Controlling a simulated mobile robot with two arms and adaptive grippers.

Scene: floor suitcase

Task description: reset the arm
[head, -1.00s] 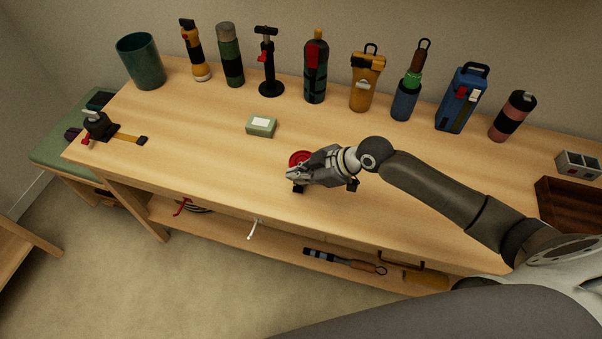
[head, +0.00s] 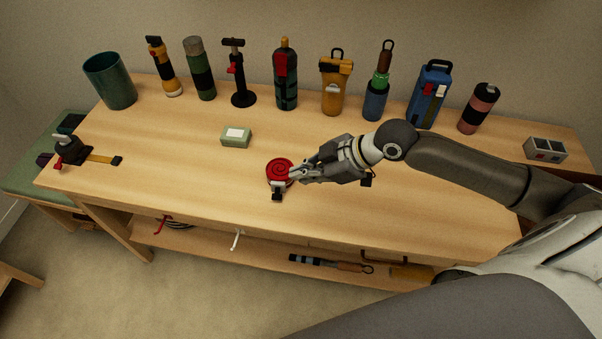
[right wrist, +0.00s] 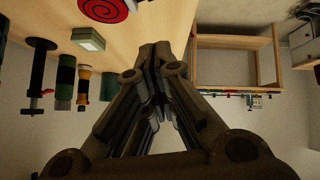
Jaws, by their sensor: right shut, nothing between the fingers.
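My right gripper (head: 300,174) is shut and empty above the workbench in the head view. Its fingertips are close to the right edge of a round red spiral object (head: 279,170) with a dark part at its front. In the right wrist view the shut fingers (right wrist: 155,55) point up the picture, and the red spiral (right wrist: 101,8) shows at the top left, apart from them. My right arm reaches in from the right side of the head view. My left gripper is not in view.
A small green box (head: 236,137) lies left of the red spiral. Several bottles and tools, a dark green bin (head: 110,82) and a blue case (head: 431,96) line the back of the bench (head: 190,180). A grey box (head: 546,149) stands at right. The bench's front middle is clear.

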